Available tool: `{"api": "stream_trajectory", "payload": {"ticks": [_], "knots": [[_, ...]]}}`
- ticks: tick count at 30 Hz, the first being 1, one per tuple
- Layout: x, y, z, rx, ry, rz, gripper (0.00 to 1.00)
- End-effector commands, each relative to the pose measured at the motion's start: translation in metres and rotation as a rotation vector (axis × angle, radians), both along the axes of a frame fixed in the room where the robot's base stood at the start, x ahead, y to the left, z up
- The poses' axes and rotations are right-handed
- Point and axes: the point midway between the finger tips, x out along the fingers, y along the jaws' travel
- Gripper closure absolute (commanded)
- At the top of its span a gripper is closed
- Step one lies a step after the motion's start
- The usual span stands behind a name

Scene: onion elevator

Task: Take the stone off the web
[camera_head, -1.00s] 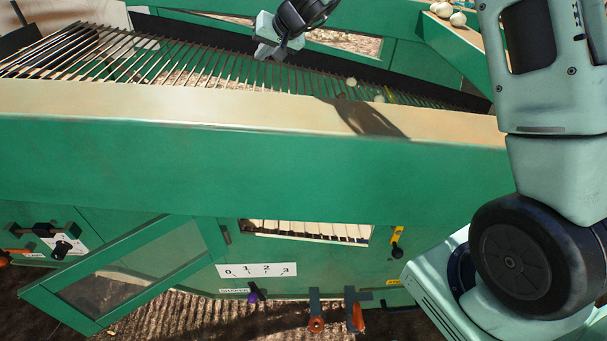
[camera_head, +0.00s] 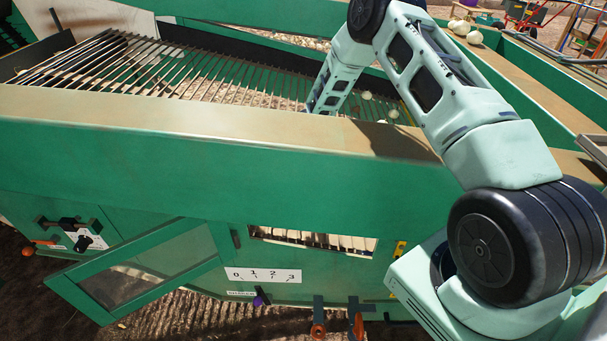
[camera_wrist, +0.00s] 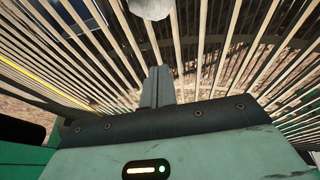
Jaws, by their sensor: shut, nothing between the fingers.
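The web (camera_head: 180,70) is a bed of parallel metal rods between green side walls. It fills the background of the wrist view (camera_wrist: 220,50). A grey, rough lump that looks like the stone (camera_wrist: 150,8) shows at the top edge of the wrist view, partly cut off, just beyond my fingertips. My gripper (camera_wrist: 158,74) is shut and empty, with its fingers together over the rods. A small gap shows between the fingertips and the lump. In the head view my arm reaches down behind the front wall, which hides the gripper; I cannot make out the stone there.
Pale round onions (camera_head: 367,95) lie on the web right of my arm. More onions (camera_head: 459,27) sit on the far ledge. The green front wall (camera_head: 200,160) with its tan top edge stands between my base and the web. Levers (camera_head: 318,325) stick out below.

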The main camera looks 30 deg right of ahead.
Motion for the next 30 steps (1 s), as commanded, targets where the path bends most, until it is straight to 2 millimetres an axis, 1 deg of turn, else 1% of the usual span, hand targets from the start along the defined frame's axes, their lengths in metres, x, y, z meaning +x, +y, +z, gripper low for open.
{"api": "stream_trajectory", "payload": {"ticks": [1,6,15,19,24,30], "knots": [[0.002,-0.001,-0.009,0.001,0.001,0.0,1.0],[0.011,-0.007,-0.039,0.0,0.0,0.001,1.0],[0.025,-0.016,-0.087,0.001,-0.002,0.001,1.0],[0.016,-0.008,-0.084,-0.002,-0.003,0.009,1.0],[0.003,-0.002,-0.085,-0.001,-0.001,0.003,1.0],[-0.005,0.005,-0.084,0.001,-0.003,0.002,1.0]]}}
